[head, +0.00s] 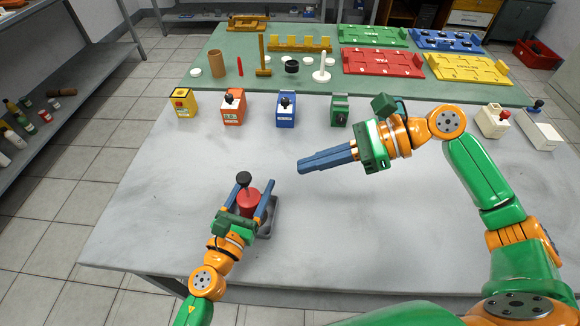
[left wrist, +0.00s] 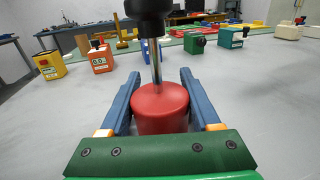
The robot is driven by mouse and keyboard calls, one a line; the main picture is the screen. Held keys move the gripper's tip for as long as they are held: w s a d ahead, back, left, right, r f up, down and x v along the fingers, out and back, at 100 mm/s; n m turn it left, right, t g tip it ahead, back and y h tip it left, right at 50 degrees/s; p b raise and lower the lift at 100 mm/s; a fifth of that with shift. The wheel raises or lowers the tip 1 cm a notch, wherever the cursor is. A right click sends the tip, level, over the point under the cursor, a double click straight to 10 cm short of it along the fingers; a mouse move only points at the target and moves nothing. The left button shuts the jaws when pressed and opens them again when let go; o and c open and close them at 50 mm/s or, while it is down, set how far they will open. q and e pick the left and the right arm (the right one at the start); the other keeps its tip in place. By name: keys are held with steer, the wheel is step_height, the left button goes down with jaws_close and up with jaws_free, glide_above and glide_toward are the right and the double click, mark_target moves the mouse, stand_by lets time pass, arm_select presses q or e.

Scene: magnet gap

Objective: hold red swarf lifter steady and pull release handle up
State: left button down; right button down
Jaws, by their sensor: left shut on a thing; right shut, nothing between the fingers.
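The red swarf lifter (head: 249,201) is a red cylinder, upright in a grey holder (head: 268,228) near the table's front left. Its release handle is a black knob (head: 243,179) on a metal rod rising from the top. In the left wrist view the red body (left wrist: 160,105) sits between the blue fingers, with the rod and black handle (left wrist: 150,8) above. My left gripper (head: 251,197) is shut on the red body. My right gripper (head: 300,166) is shut and empty, above the table to the right of the lifter and apart from it.
A row of boxes in yellow (head: 184,103), orange (head: 233,108), blue (head: 286,110) and green (head: 340,110) stands behind. A green mat (head: 210,85) carries coloured trays and small items. White boxes (head: 493,121) stand at the right. The table between the grippers is clear.

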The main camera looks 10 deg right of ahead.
stand_by(0.4)
arm_select(q)
steer(key=shift+c, duration=0.2)
jaws_free()
